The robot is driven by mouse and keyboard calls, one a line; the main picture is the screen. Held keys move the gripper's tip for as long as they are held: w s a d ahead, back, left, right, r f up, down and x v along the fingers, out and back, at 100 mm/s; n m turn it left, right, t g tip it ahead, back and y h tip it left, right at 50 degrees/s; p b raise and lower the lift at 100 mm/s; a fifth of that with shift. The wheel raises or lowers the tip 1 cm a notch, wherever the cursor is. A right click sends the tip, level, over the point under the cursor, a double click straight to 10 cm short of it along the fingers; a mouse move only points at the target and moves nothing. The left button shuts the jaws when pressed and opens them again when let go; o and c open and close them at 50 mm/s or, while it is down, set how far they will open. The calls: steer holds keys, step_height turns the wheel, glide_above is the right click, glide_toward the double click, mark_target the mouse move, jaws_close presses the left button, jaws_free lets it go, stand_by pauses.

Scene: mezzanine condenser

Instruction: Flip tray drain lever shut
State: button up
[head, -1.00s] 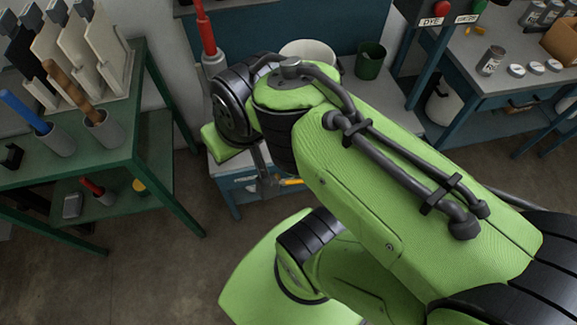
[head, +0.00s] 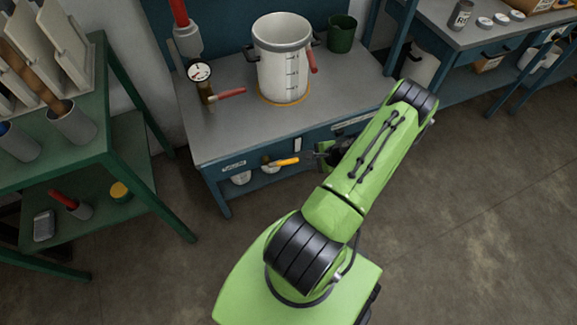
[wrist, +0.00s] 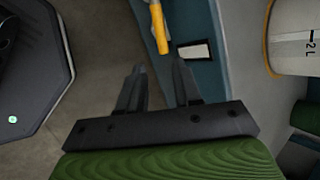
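A yellow lever (head: 286,161) sticks out to the right from a small valve (head: 267,161) under the front edge of the grey bench (head: 215,135). It lies roughly level, beside a white label on the blue front. My gripper (head: 315,155) is low in front of the bench, just right of the lever's tip, and partly hidden by my arm. In the wrist view, my gripper (wrist: 157,66) is open and empty. The yellow lever (wrist: 159,27) lies ahead of the fingertips, roughly in line with the gap between them, not visibly touching either finger. The valve is out of that view.
A white pot (head: 281,75) stands on the bench, with a red-handled valve (head: 231,93) and gauge (head: 200,71) to its left. A dark green cup (head: 342,35) stands behind right. A green shelf unit (head: 120,150) is left. The floor (head: 460,220) at right is clear.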

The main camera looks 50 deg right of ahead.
mark_target(289, 162)
steer(key=b+x, duration=0.5)
steer(key=x, duration=1)
steer(key=shift+w+f, duration=0.25)
jaws_close()
